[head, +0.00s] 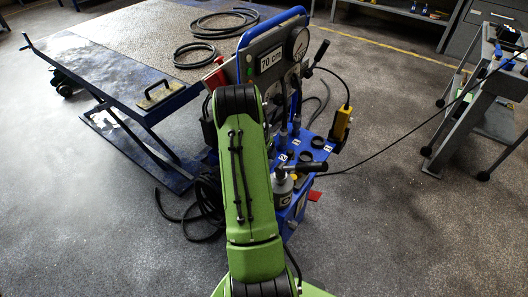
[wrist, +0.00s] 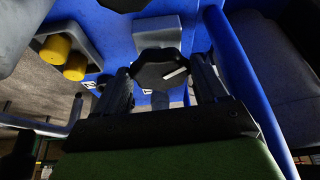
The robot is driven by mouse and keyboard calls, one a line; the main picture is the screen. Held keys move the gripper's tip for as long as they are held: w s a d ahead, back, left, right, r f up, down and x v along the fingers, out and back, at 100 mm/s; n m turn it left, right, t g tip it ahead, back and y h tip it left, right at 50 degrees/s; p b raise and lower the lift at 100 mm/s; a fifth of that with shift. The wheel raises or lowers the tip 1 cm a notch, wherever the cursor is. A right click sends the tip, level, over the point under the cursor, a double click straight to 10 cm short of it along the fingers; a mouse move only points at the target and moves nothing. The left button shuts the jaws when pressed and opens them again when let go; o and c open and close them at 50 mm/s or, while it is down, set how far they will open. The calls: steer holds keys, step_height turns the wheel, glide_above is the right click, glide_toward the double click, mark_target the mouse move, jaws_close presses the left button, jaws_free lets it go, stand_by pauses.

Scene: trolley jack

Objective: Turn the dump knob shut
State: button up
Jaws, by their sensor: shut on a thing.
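The dump knob (wrist: 158,66) is a dark, many-sided knob with a white pointer mark, near the middle of the wrist view. The mark slants slightly up to the right. My gripper (wrist: 161,76) has one dark finger on each side of the knob and is shut on it. Blue trolley panels surround the knob. In the head view my green arm reaches toward the blue trolley (head: 317,148); it hides the knob and the gripper there.
The trolley carries a "70 cm" sign (head: 271,59), a round gauge (head: 300,43), a yellow pendant (head: 341,125) and a grey cylinder (head: 283,192) with a black handle. A lift table (head: 135,45) stands left, a grey cart (head: 478,100) right. Black hoses lie by the trolley. The front floor is clear.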

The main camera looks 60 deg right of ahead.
steer(key=shift+w+m, duration=0.1)
steer(key=shift+m, duration=0.4)
steer(key=o, duration=1)
steer(key=shift+o, duration=0.2)
